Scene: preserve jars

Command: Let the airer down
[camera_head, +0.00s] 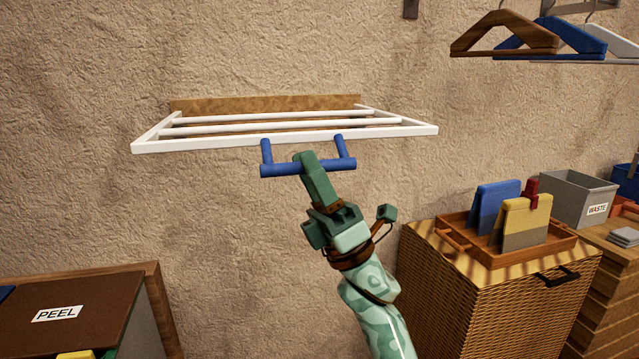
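The airer (285,141) is a white frame with several rails, fixed to a wooden board (265,103) on the wall. It sticks out from the wall, roughly level. A blue handle (281,170) hangs below its front rail on two short posts. My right gripper (308,162) reaches up from below, with its green fingers at the middle of the handle's bar. It looks shut on the bar; the far finger is hidden. My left gripper is not in view.
A wicker chest (490,290) at the right bears a wooden tray (452,238) with blue and yellow items. A grey bin (572,198) labelled WASTE stands behind. Hangers (505,34) hang upper right. A brown box (85,300) labelled PEEL stands lower left. The wall below the airer is clear.

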